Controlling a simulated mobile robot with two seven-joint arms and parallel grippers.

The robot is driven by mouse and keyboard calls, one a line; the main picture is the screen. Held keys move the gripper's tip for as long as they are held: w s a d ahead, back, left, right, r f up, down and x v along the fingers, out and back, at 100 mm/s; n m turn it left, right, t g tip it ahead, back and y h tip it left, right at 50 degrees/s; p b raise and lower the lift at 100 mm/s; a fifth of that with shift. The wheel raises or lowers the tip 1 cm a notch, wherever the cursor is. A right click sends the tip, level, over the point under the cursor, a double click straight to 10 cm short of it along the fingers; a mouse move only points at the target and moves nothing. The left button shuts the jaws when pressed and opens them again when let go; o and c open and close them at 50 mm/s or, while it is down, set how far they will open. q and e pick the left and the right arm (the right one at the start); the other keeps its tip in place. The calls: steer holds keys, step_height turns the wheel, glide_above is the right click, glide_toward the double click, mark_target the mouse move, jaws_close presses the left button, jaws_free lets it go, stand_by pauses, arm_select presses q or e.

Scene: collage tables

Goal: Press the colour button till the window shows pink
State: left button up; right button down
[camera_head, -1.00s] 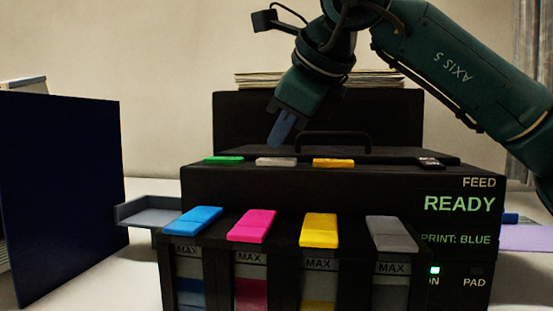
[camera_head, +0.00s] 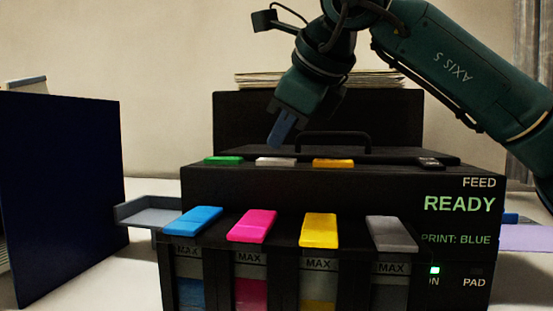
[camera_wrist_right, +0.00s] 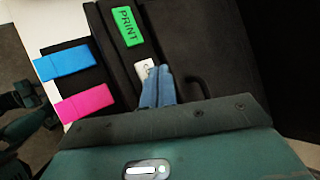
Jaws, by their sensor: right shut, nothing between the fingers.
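A black printer (camera_head: 215,190) fills the middle of the head view. Its window (camera_head: 458,205) reads READY and PRINT: BLUE. On its top are a green button (camera_head: 223,160), a white button (camera_head: 276,161), a yellow-orange button (camera_head: 333,163) and a dark button (camera_head: 431,162). In the wrist view the green button (camera_wrist_right: 126,25) reads PRINT; the white button (camera_wrist_right: 143,70) is partly hidden by my fingers, and its mark is unreadable. My right gripper (camera_head: 277,142) is shut and empty, its tips over the white button; contact cannot be told. My left gripper is out of view.
Blue (camera_head: 193,220), magenta (camera_head: 252,226), yellow (camera_head: 319,230) and grey (camera_head: 393,233) ink lids line the printer's front. A handle (camera_head: 333,136) stands behind the buttons. A dark blue panel (camera_head: 65,190) stands at the left, beside a grey tray (camera_head: 150,211).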

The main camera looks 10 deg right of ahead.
mark_target(281, 160)
steer(key=shift+f, duration=0.1)
steer(key=shift+f, duration=0.35)
steer(key=shift+f+b, duration=0.45)
steer(key=shift+b, duration=0.2)
stand_by(0.4)
steer(key=shift+r, duration=0.1)
stand_by(0.3)
steer(key=shift+r+p, duration=0.8)
steer(key=shift+p, duration=0.1)
step_height(281, 160, up, 5)
steer(key=p, duration=0.4)
steer(key=shift+p, duration=0.35)
